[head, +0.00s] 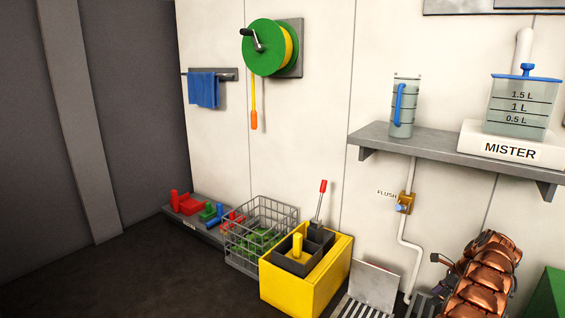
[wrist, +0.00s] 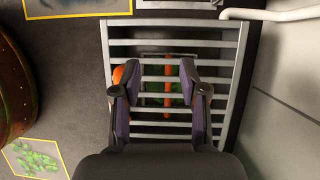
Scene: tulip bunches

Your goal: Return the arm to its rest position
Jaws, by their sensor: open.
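My gripper (wrist: 156,72) is open in the wrist view, its two dark fingers with purple pads spread apart and nothing between them. It is over a grey slatted grate (wrist: 175,42), with the slats showing between and beyond the fingers. Something orange and green shows at the grate between the fingers, partly hidden by slats. In the head view my copper-plated arm is at the lower right, bent low near the wall, with the gripper end partly hidden at its left side.
A yellow box (head: 285,290) and a wire basket (head: 240,250) stand along the wall. A shelf (head: 440,145) with a jug (head: 403,108) and a mister tank (head: 520,108) is above my arm. A white pipe (head: 407,255) runs down to the left of my arm. The floor at left is clear.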

